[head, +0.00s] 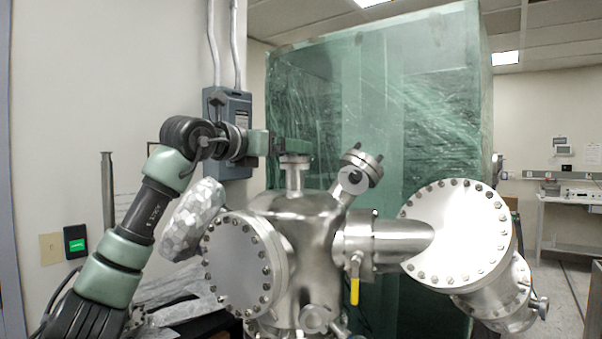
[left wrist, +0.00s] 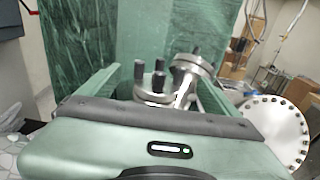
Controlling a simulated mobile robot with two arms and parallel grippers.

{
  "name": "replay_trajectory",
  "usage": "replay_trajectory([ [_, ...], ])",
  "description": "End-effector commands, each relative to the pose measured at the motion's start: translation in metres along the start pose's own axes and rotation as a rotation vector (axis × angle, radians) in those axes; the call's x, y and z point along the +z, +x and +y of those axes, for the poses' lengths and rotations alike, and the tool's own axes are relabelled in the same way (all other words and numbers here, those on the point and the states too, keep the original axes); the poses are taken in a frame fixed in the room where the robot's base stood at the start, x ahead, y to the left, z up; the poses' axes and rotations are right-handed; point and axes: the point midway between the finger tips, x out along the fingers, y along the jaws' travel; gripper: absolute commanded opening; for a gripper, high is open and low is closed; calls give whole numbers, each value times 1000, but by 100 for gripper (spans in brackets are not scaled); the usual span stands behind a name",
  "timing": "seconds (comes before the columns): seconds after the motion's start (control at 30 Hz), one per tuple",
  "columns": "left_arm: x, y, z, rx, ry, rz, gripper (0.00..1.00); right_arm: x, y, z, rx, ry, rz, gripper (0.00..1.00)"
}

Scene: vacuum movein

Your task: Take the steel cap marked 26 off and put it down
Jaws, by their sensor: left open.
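A steel chamber (head: 312,215) fills the middle of the head view. A short upright port on its top ends in a flat steel cap (head: 294,160); I cannot read a 26 on it. My left gripper (head: 290,146) is level at this cap, partly over its top. In the left wrist view the open left gripper (left wrist: 162,82) has a green finger on each side, with dark upright bolts (left wrist: 158,82) between them. Its own body hides most of the cap there, so contact is unclear. My right gripper is in neither view.
A tilted capped port (head: 362,168) stands close to the right of the upright one and also shows in the left wrist view (left wrist: 193,66). Large bolted flanges (head: 240,265) (head: 458,235) flank the chamber. A yellow-handled valve (head: 354,285) hangs below. Green plastic sheeting (head: 400,100) stands behind.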

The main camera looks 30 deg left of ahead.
Motion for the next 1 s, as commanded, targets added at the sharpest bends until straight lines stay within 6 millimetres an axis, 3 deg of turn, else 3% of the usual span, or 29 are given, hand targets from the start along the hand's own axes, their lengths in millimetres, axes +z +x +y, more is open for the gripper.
replay_trajectory([
  [0.6, 2, 73, 0, -2, -1, 1, 92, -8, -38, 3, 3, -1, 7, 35],
  [0.9, 0, 78, 1, -1, 1, 0, 92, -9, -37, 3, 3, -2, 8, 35],
  [1.0, 0, 78, 1, -1, 1, 0, 64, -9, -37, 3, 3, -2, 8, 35],
])
